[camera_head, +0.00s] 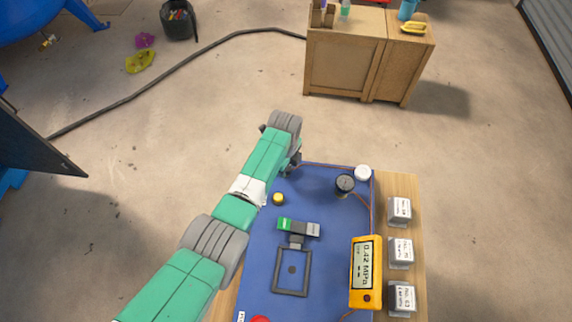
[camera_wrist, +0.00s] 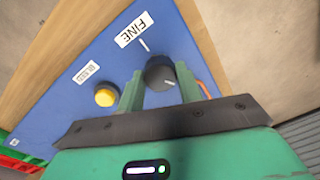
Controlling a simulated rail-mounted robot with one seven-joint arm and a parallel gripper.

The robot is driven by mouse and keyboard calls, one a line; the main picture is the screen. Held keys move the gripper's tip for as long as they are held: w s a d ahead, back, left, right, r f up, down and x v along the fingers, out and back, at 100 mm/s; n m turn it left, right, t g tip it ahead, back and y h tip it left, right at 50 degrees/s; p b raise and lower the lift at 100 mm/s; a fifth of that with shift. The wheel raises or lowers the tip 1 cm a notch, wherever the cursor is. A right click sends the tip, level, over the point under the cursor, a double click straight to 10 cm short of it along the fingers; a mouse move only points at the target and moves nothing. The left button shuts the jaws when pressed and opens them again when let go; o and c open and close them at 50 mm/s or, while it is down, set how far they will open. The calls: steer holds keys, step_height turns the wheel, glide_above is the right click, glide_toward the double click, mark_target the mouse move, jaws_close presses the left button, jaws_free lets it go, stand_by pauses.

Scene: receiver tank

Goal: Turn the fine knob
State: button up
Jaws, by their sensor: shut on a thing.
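The fine knob (camera_wrist: 159,73) is a dark round knob on the blue panel (camera_wrist: 62,103). In the wrist view it sits between the two green fingers of my gripper (camera_wrist: 160,92), which is shut on it. A white line shows on the knob's face. A white FINE label (camera_wrist: 133,29) and a white tick mark on the panel lie just beyond the knob. In the head view my arm reaches to the panel's far left edge and hides the fine knob; the fingers are hard to make out there.
A yellow button (camera_wrist: 105,96) with a BLEED label (camera_wrist: 87,72) is beside the left finger; it also shows in the head view (camera_head: 278,198). Another dark knob (camera_head: 345,183), a white cap (camera_head: 362,172) and a yellow meter (camera_head: 366,272) reading 0.42 MPa are on the right.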

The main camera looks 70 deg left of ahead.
steer(key=o, duration=1)
step_height(320, 180, up, 8)
steer(key=shift+s+d+f+p, duration=0.1)
steer(key=shift+p, duration=1)
